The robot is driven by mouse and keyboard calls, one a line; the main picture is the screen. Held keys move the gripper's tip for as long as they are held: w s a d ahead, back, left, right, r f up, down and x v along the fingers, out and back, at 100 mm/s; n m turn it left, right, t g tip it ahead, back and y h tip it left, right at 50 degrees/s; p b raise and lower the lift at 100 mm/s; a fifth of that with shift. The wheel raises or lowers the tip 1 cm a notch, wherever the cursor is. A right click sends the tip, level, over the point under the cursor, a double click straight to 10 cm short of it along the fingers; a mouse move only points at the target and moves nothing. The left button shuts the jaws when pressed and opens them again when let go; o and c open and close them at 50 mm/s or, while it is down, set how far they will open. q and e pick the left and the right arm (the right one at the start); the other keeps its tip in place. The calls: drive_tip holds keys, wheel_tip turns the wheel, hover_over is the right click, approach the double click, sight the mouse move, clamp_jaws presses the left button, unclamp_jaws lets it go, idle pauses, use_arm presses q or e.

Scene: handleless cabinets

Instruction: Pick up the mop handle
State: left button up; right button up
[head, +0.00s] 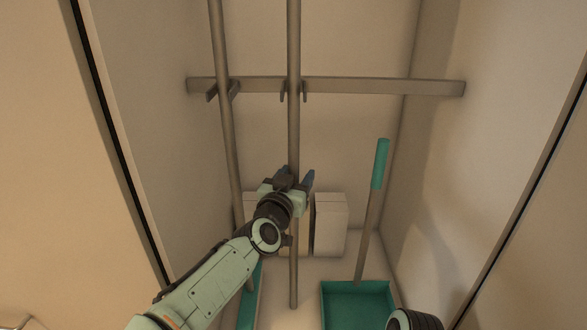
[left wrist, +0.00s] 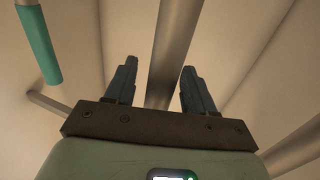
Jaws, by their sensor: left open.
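Two long grey-brown poles stand upright in the cabinet in the head view. The middle pole (head: 293,50) is the one at my left gripper; I take it as the mop handle, though no mop head shows on it. The left pole (head: 222,60) leans slightly and runs down to a teal piece at the floor. My left gripper (head: 297,178) is open at the middle pole. In the left wrist view, a pole (left wrist: 172,50) passes between the two open fingers (left wrist: 158,88), with gaps visible on both sides.
A wall rail (head: 380,87) with hooks crosses behind the poles. A dustpan (head: 357,303) with a teal-topped handle (head: 380,165) stands on the right. White boxes (head: 331,222) stand at the back. Cabinet walls close in on both sides.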

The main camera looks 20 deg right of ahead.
use_arm(q)
drive_tip(key=shift+s, duration=0.15)
drive_tip(key=shift+c, duration=0.6)
clamp_jaws()
drive_tip(key=shift+r, duration=0.15)
